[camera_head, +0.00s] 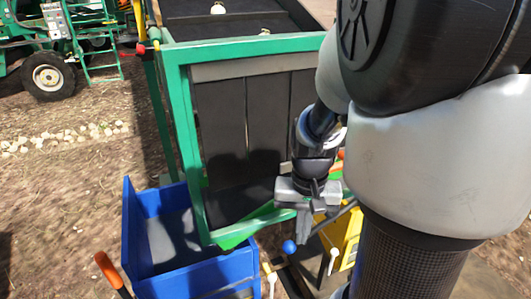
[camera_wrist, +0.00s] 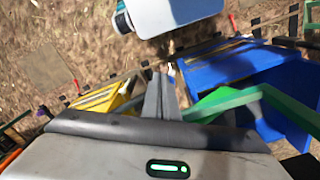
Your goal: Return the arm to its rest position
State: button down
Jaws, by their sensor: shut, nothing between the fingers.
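My gripper (camera_head: 304,222) hangs from my arm in front of the green-framed elevator (camera_head: 178,95), pointing down, to the right of the blue bin (camera_head: 188,278). Its fingers are shut with nothing between them. In the wrist view the closed fingers of my gripper (camera_wrist: 161,97) stand at the centre, above the grey gripper body. Large white and black links of my arm cover the right side of the head view and hide what is behind them.
A yellow box (camera_head: 345,238) is just right of my gripper. A blue ball-topped lever (camera_head: 289,247) and an orange handle (camera_head: 107,270) stick up nearby. A green tractor (camera_head: 50,72) stands at the back left. Bare ground with scattered pale onions (camera_head: 65,138) lies at left.

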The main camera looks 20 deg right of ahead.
jog(key=s+a+r+n+t+p, duration=0.1)
jog(key=a+r+n+t+p, duration=0.1)
jog(key=r, duration=0.5)
jog(key=s+a+r+n+t+p, duration=0.1)
jog(key=s+a+r+p, duration=0.1)
jog(key=a+r, duration=0.3)
jog(key=s+a+r+n+t+p, duration=0.2)
jog(key=a+r+p, duration=0.1)
jog(key=r, duration=0.8)
jog(key=shift+a+n+t, duration=0.3)
jog(key=shift+a, duration=0.15)
jog(key=shift+s+a, duration=0.1)
jog(key=shift+a, duration=0.05)
